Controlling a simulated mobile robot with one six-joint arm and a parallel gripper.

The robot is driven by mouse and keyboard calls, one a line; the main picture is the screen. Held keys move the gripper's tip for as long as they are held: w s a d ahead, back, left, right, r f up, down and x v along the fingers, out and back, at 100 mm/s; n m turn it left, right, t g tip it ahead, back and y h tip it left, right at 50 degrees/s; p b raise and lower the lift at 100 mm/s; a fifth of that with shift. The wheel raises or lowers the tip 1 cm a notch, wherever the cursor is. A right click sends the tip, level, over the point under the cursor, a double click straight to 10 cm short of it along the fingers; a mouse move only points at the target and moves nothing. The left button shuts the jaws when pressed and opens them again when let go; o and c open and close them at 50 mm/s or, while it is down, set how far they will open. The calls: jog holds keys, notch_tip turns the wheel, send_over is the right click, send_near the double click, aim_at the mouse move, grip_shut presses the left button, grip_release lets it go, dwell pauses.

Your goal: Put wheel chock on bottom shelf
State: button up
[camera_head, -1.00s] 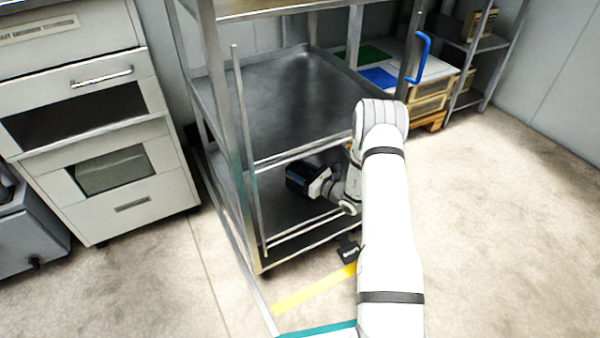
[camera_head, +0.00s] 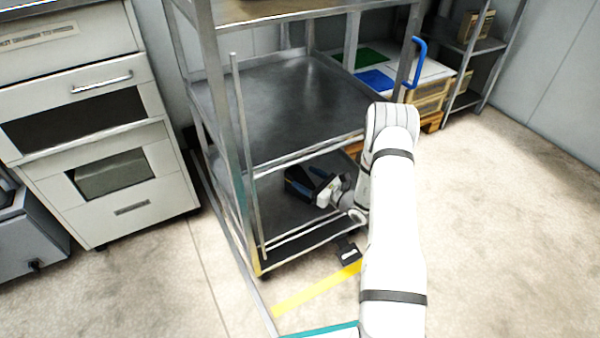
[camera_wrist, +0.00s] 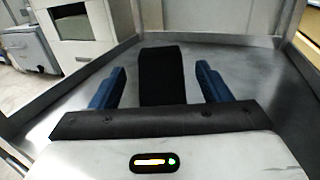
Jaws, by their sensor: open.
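The wheel chock shows as a black block (camera_wrist: 162,78) in the wrist view, lying on the bottom shelf (camera_wrist: 225,60) between my two blue fingers. My gripper (camera_wrist: 160,88) is open, with a visible gap on each side of the block. In the head view my gripper (camera_head: 303,182) reaches in from the front right, low over the bottom shelf (camera_head: 275,222) of the metal rack. The chock is hard to tell from the dark fingers there.
The rack's middle shelf (camera_head: 290,105) is empty and lies above my gripper; a front post (camera_head: 228,130) stands left. A white cabinet (camera_head: 95,130) stands left. Floor at right is clear.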

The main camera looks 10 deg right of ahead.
jog(key=p+v, duration=0.1)
jog(key=v, duration=0.6)
jog(key=shift+s+d+p, duration=0.15)
jog(key=shift+d+p, duration=0.05)
jog(key=shift+p, duration=0.15)
jog(key=shift+s+d, duration=0.15)
jog(key=shift+s, duration=0.1)
